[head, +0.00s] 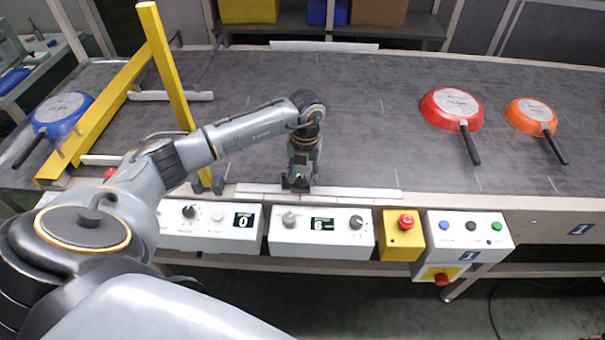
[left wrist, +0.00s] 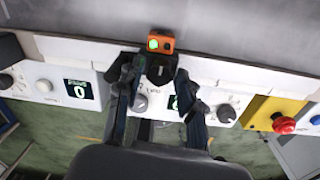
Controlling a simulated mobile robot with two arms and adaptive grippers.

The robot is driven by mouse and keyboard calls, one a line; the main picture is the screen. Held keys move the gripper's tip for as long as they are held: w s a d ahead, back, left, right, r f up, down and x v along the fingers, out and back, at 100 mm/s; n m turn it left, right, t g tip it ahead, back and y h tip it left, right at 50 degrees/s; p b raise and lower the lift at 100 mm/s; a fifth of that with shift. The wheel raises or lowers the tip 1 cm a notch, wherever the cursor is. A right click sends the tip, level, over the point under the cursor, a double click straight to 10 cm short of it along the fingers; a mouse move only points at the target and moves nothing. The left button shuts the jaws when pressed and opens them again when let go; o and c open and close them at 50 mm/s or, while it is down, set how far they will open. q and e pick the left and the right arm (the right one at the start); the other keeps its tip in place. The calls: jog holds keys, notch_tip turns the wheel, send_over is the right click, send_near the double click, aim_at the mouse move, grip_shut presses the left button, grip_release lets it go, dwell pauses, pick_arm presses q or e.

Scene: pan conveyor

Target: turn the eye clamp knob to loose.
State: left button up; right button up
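The eye is a small orange box with a green light (left wrist: 160,41) at the near edge of the belt in the left wrist view. A dark, roundish part, which looks like the eye clamp knob (left wrist: 160,69), sits just below it. My left gripper (head: 301,181) points down at the belt's near edge and mostly hides the eye in the head view. In the left wrist view its two fingers are spread, one on each side of the dark knob. I cannot tell whether they touch it. The knob's setting is not readable. My right gripper is not in view.
Below the belt edge are a white panel (head: 283,238) with knobs and a display reading 6, and another (head: 180,235) reading 0. A red stop button (head: 405,221) is to the right. Blue (head: 62,108), red (head: 452,103) and orange pans (head: 530,112) lie on the belt. A yellow frame (head: 165,65) stands left.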

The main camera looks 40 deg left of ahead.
pick_arm(q)
grip_shut()
jog(key=n, duration=0.4)
jog(key=n+p, duration=0.1)
jog(key=n, duration=0.2)
jog(key=shift+r+n, duration=0.1)
jog(key=shift+n, duration=0.3)
jog(key=n+p, duration=0.1)
jog(key=n, duration=0.4)
jog(key=n+p, duration=0.2)
jog(key=n, duration=0.3)
jog(key=shift+a+n+h+p, duration=0.1)
jog(key=shift+n+h+p, duration=0.2)
jog(key=shift+n, duration=0.1)
jog(key=shift+w, duration=0.1)
